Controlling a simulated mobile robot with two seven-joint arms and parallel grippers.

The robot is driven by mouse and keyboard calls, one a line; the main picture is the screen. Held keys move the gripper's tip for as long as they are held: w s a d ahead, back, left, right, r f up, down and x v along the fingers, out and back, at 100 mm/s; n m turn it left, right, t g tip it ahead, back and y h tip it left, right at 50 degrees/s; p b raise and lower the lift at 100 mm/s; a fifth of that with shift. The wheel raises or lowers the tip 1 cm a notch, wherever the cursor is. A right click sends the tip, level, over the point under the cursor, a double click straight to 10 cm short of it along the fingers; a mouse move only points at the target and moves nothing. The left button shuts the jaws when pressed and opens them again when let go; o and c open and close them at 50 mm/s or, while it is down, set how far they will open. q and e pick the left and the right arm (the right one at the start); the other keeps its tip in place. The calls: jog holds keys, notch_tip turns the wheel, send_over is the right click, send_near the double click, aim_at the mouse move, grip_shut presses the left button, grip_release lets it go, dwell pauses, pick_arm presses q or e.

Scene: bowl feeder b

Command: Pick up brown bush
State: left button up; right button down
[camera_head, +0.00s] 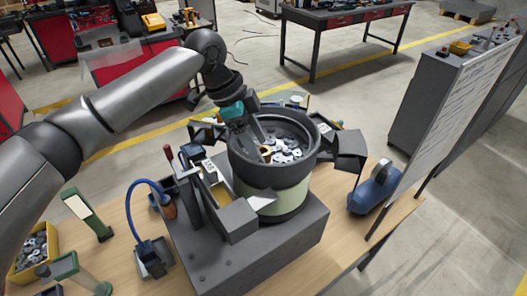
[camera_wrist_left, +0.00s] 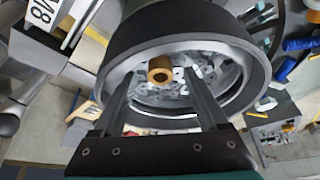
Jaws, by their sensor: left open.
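The brown bush (camera_wrist_left: 160,69) is a small brown ring with a dark hole, in the left wrist view. It lies among grey metal parts inside the round feeder bowl (camera_wrist_left: 225,38). In the head view the brown bush (camera_head: 265,150) shows small beside my gripper's fingers. My left gripper (camera_head: 257,141) is open, with its fingers reaching down into the bowl (camera_head: 275,172). In the left wrist view its fingers (camera_wrist_left: 158,85) stand apart on either side of the bush, with nothing held. Whether they are level with the bush cannot be told. My right gripper is not in view.
The bowl's raised rim surrounds the fingers. A metal chute (camera_head: 232,215) stands at the bowl's left front. A blue device (camera_head: 374,190) stands on the wooden table (camera_head: 335,262) to the right, beside a white panel (camera_head: 450,110). A yellow bin (camera_head: 51,240) of parts is at left.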

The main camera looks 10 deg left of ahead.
pick_arm(q)
jog(key=shift+d+f, duration=0.25)
jog(key=shift+f, duration=0.4)
grip_shut()
